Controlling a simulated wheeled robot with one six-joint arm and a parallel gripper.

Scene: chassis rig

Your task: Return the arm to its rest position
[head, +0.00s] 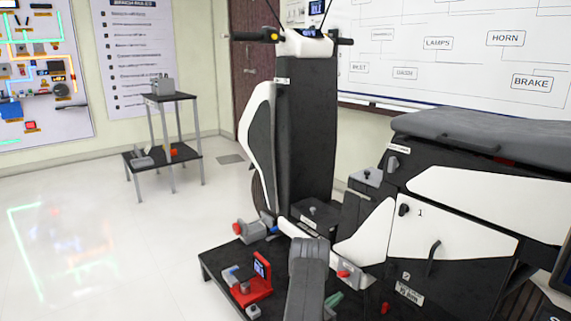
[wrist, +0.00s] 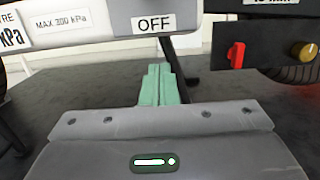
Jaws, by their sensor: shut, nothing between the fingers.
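My gripper (wrist: 160,70) shows in the wrist view as two green fingers pressed together, with nothing between them. It points ahead over a dark surface, below a white panel with an "OFF" label (wrist: 154,24). In the head view a small part of the green gripper (head: 333,300) shows beside my grey arm, low in the picture near the chassis rig (head: 460,220). My arm hides part of the rig's dark platform (head: 222,268). Whether the fingers touch anything in front cannot be told.
In the wrist view a dark leg (wrist: 180,62) stands just behind the fingers. A red switch (wrist: 235,55) and a yellow knob (wrist: 304,52) are at the right. In the head view a red stand (head: 258,280) sits on the platform. The floor at the left is clear.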

